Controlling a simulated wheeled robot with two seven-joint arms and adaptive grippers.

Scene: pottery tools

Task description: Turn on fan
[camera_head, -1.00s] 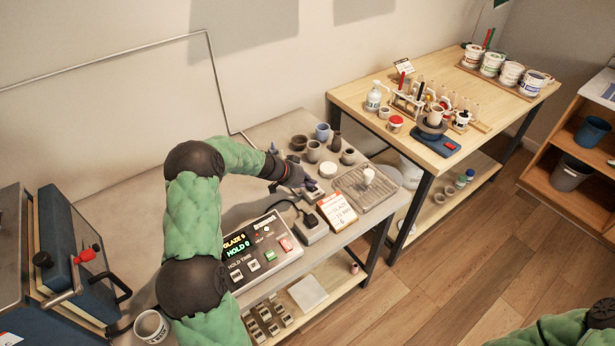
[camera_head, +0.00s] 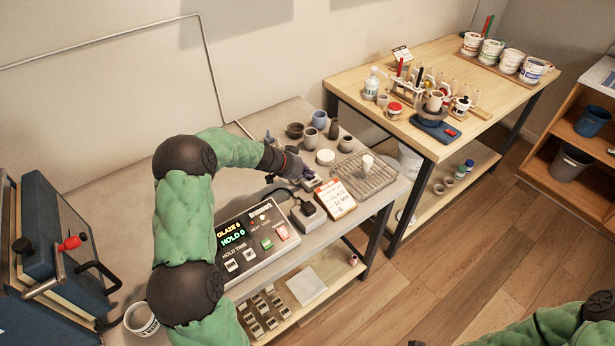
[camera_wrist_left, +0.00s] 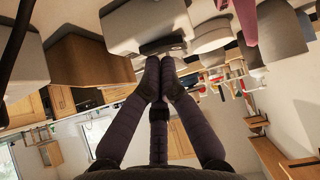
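No fan is recognisable in either view. In the head view my left gripper (camera_head: 302,177) reaches over the grey table to a small grey box (camera_head: 313,184) beside the wire rack. The left wrist view shows its two dark fingers (camera_wrist_left: 166,62) closed together, with nothing visible between them. Their tips are at or very near a dark switch-like piece (camera_wrist_left: 162,45) on a pale grey box (camera_wrist_left: 145,22). I cannot tell whether they touch it.
A control panel (camera_head: 255,237), a grey block with a black plug (camera_head: 307,214) and a red-white card (camera_head: 335,198) stand near my left arm. Small pots (camera_head: 309,138) stand behind the gripper. The wire rack (camera_head: 372,180) is to its right. A wooden table (camera_head: 440,72) stands farther right.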

